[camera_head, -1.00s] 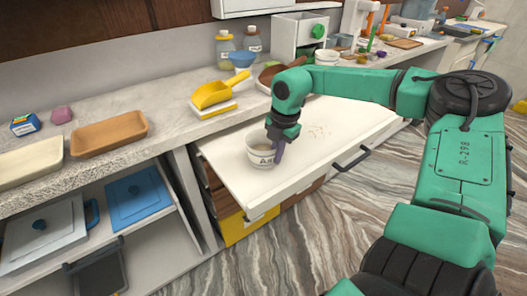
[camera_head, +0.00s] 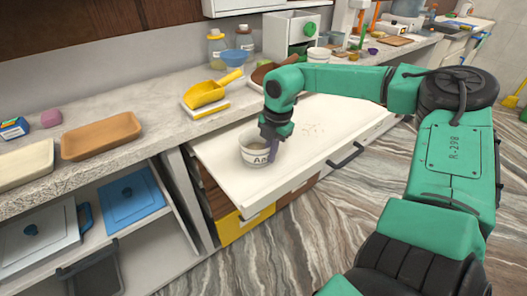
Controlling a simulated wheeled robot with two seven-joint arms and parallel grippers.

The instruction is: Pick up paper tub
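The paper tub (camera_head: 254,154) is white with dark lettering and stands upright on a white pulled-out board (camera_head: 226,186) in the camera_head view. My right gripper (camera_head: 270,153) points down at the tub's right side, with its fingers at the rim. One finger overlaps the front of the tub. Whether the fingers are closed on the wall is too small to tell. My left gripper is out of the picture.
An orange tray (camera_head: 101,136) is at the left. A dark handle (camera_head: 346,157) sits on the board's front edge. The board's right part is mostly clear.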

